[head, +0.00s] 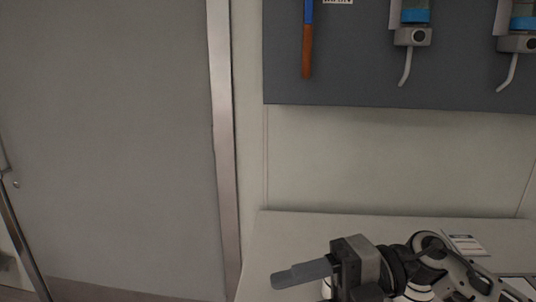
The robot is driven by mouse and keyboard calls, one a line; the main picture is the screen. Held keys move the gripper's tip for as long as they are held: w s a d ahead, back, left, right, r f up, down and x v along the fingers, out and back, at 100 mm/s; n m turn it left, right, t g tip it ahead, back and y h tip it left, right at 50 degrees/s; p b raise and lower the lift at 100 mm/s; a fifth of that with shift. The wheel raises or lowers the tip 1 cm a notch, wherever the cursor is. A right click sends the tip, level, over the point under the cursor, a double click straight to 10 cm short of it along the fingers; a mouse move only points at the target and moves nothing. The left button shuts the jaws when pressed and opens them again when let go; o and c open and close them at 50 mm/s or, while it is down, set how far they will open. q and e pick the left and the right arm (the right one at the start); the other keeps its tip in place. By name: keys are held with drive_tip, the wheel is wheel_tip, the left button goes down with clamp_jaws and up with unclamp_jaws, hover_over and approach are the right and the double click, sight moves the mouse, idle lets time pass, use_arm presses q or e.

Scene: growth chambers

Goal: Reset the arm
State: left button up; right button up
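My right arm comes in from the lower right, over a pale worktop. Its gripper (301,273) points left, with grey fingers lying over one another in this view. I see nothing held between them, but the gap between the fingers cannot be made out. My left gripper is not in view.
The pale worktop (285,232) stands against the wall, with a small labelled card (464,244) behind my arm. A dark board (340,75) above holds a blue-and-brown tool (307,45) and two hanging devices with bent spouts (412,38). A grey door panel (105,140) fills the left.

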drive_tip(key=w+d+f+m+t+h, duration=0.3)
drive_tip(key=f+m+t, duration=0.3)
drive_tip(key=m+t, duration=0.55)
drive_tip(key=w+d+f+m+t+h, duration=0.25)
drive_tip(key=f+m+t, duration=0.5)
drive_tip(key=m, duration=0.75)
drive_tip(key=s+d+f+m+g+h, duration=0.2)
drive_tip(key=s+f, duration=0.4)
drive_tip(key=f, duration=0.3)
drive_tip(key=s+d+f+m+g+h, duration=0.3)
drive_tip(key=s+f+m+h, duration=0.3)
drive_tip(key=f, duration=0.4)
drive_tip(key=shift+s+d, duration=0.4)
